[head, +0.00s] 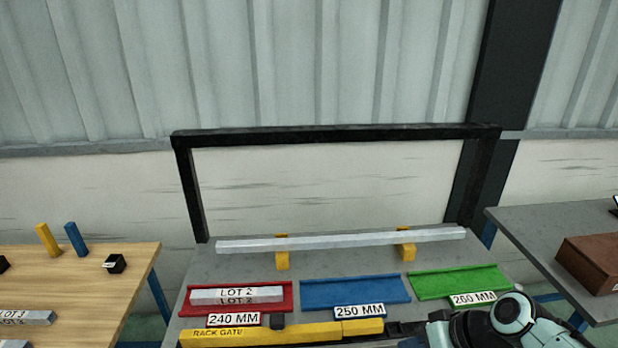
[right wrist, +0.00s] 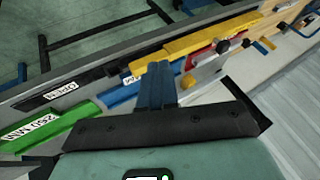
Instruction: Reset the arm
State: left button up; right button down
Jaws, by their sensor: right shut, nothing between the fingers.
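My right arm (head: 500,322) shows at the bottom right of the head view, over the front right edge of the grey bench. Its gripper is not clear there. In the right wrist view my right gripper (right wrist: 157,78) has its two blue fingers together, with nothing between them. The fingers are in front of the bench's yellow rail and blue tray in that view; I cannot tell the gap to them. My left gripper is in neither view.
The grey bench (head: 236,262) holds a red tray (head: 287,301) with LOT 2 bars, a blue tray (head: 355,292), a green tray (head: 459,281) and a yellow rack gate (head: 280,333). A long metal bar (head: 340,240) rests on yellow supports behind. A black frame (head: 335,132) stands at the back.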

notch_tip(320, 180, down, 27)
jog(key=s+a+m+g+h, duration=0.1)
jog(key=m+g, duration=0.2)
jog(key=m, duration=0.1)
jog(key=s+a+f+m+g, duration=0.1)
jog(key=s+a+f, duration=0.2)
jog(key=s+f, duration=0.6)
jog(key=s+a+f+m+g+h, duration=0.1)
jog(key=s+a+f, duration=0.2)
jog(key=s+f, duration=0.7)
jog(key=shift+s+f, duration=0.15)
jog(key=shift+s, duration=1.1)
jog(key=shift+d, duration=0.1)
